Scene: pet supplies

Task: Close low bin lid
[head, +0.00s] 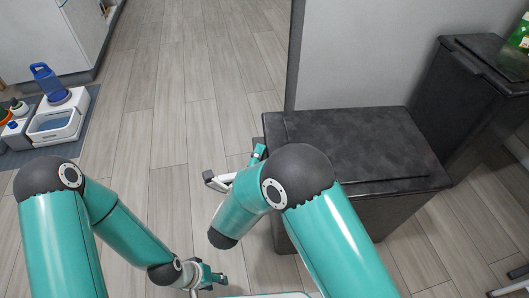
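The low bin (335,213) is a dark grey box standing on the floor right of centre. Its flat dark lid (350,140) lies level across the top and looks shut; the near left part of the bin is hidden behind my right arm. My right gripper (214,181) is at the left side of the bin, partly hidden by my own arm; I cannot tell whether its fingers are apart or whether it touches the bin. My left gripper (212,279) is low at the bottom centre, away from the lid, and its fingers are too small to read.
A taller dark bin (465,110) stands to the right with a green item (520,35) on top. A grey wall panel (365,55) is behind the low bin. Pet items, including a blue and white dispenser (50,85), sit on a mat at left. The wood floor between is clear.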

